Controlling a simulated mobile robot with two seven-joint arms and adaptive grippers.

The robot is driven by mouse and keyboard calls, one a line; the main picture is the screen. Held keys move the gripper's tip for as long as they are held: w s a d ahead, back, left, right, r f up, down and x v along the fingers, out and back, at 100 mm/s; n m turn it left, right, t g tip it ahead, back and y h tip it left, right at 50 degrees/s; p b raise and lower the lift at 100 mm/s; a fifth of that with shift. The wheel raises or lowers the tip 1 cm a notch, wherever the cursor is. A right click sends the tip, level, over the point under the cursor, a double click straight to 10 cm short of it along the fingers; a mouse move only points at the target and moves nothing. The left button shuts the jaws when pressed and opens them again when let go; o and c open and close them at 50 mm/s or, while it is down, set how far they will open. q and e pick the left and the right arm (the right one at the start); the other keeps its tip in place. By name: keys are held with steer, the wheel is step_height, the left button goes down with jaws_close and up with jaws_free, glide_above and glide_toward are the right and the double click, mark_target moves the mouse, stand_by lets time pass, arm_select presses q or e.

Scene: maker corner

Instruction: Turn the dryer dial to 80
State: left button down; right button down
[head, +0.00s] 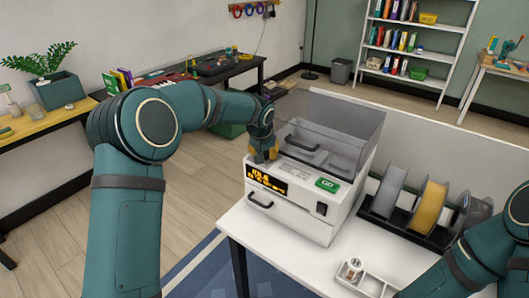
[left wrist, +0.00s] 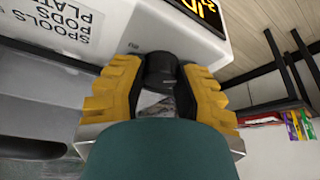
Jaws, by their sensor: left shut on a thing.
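The white filament dryer (head: 300,195) stands on the white table. It has a clear lid, a black display (head: 267,180) with orange text too small to read surely, and a green GO button (head: 327,185). My left gripper (head: 263,153) is at the left of its top panel. In the left wrist view, my left gripper's yellow fingers (left wrist: 160,88) are shut on the black dial (left wrist: 160,66), one on each side. The dial's pointer and setting are hidden. My right arm is at the lower right of the head view; its gripper is out of view.
A rack with spools (head: 430,207) stands right of the dryer. A small white tray (head: 365,283) with a round item is at the table's front. The dryer has a black rocker switch (head: 321,209) and a front handle (head: 260,201). Floor to the left is clear.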

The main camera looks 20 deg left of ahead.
arm_select(q)
steer(key=m+h+p, duration=0.1)
steer(key=m+p, duration=0.3)
steer(key=shift+r+h, duration=0.1)
steer(key=shift+h, duration=0.2)
steer(key=m+g+h+p, duration=0.1)
steer(key=m+p, duration=0.2)
steer(key=shift+a+m, duration=0.1)
steer(key=shift+m, duration=0.2)
steer(key=m+h+p, duration=0.1)
steer(key=m, duration=0.1)
steer(key=shift+m+g, duration=0.4)
steer(key=shift+m+p, duration=0.35)
steer(key=shift+m, duration=0.35)
steer(key=shift+f+g, duration=0.25)
steer(key=shift+g, duration=0.05)
steer(key=c, duration=0.6)
jaws_free()
steer(key=shift+r+h, duration=0.15)
steer(key=shift+h, duration=0.15)
steer(key=shift+r, duration=0.2)
